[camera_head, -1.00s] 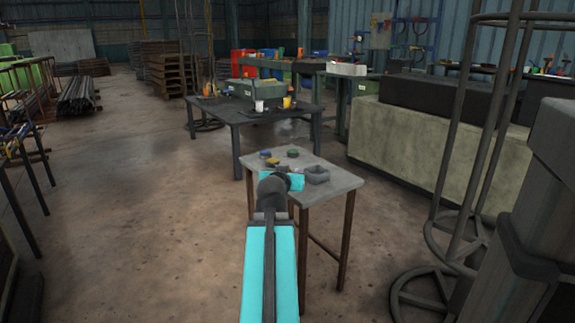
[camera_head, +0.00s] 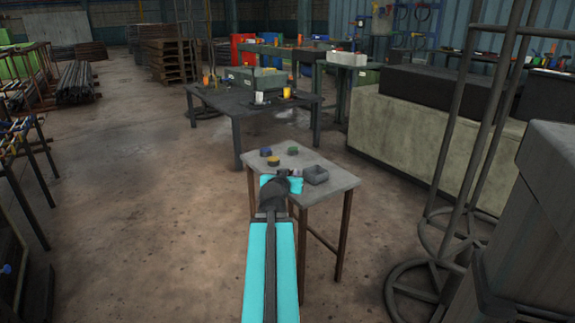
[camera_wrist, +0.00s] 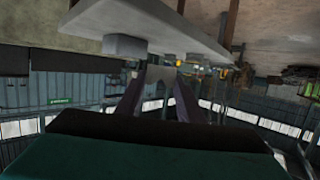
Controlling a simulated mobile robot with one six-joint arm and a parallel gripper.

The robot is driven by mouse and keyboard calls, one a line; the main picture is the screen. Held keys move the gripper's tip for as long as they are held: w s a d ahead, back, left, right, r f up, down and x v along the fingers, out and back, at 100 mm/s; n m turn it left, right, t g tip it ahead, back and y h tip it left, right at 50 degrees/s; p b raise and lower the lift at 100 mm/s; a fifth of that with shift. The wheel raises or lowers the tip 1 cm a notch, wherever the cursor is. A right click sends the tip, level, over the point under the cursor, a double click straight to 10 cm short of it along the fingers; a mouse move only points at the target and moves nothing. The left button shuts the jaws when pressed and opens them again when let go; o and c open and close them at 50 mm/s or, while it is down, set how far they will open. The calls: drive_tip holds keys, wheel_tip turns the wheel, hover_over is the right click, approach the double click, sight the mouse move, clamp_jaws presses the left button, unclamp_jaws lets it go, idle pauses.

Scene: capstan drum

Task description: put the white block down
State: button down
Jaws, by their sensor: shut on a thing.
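The white block (camera_wrist: 162,76) shows as a pale grey shape between the ends of my gripper's two dark fingers in the wrist view. My gripper (camera_wrist: 160,82) is shut on it. In the head view my arm covers much of the gripper, and a small pale patch (camera_head: 297,172) beside the arm's end, over the small grey table (camera_head: 338,182), may be the block. The wrist view is turned over, with the tabletop (camera_wrist: 170,25) across its top. I cannot tell whether the block touches the table.
On the small table are a grey open tray (camera_head: 315,176) to the right, a yellow piece (camera_head: 273,161), a blue piece (camera_head: 266,151) and a green piece (camera_head: 293,150). A larger dark table (camera_head: 225,98) stands behind. A round metal frame (camera_head: 425,280) stands at right.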

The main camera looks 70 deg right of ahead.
drive_tip(key=shift+w+d+r+p, duration=0.1)
drive_tip(key=shift+w+d+p, duration=0.3)
drive_tip(key=shift+p, duration=0.8)
drive_tip(key=shift+w+d+p, duration=0.1)
drive_tip(key=shift+d+p, duration=0.45)
drive_tip(key=shift+p, duration=0.6)
drive_tip(key=shift+w+d+f+p, duration=0.2)
drive_tip(key=shift+w+d, duration=0.5)
drive_tip(key=shift+d, duration=0.8)
drive_tip(key=shift+w+d+f+p, duration=0.2)
drive_tip(key=shift+w+d, duration=0.45)
drive_tip(key=shift+d, duration=0.8)
drive_tip(key=shift+w+d+f+p, duration=0.2)
drive_tip(key=shift+w+d, duration=0.5)
drive_tip(key=shift+d, duration=0.8)
drive_tip(key=shift+d, duration=0.1)
drive_tip(key=shift+w+d, duration=0.15)
drive_tip(key=shift+d, duration=0.1)
drive_tip(key=shift+f+b, duration=0.8)
drive_tip(key=shift+f, duration=1.05)
drive_tip(key=shift+f, duration=0.15)
drive_tip(key=c, duration=1.2)
unclamp_jaws()
drive_tip(key=shift+r, duration=0.2)
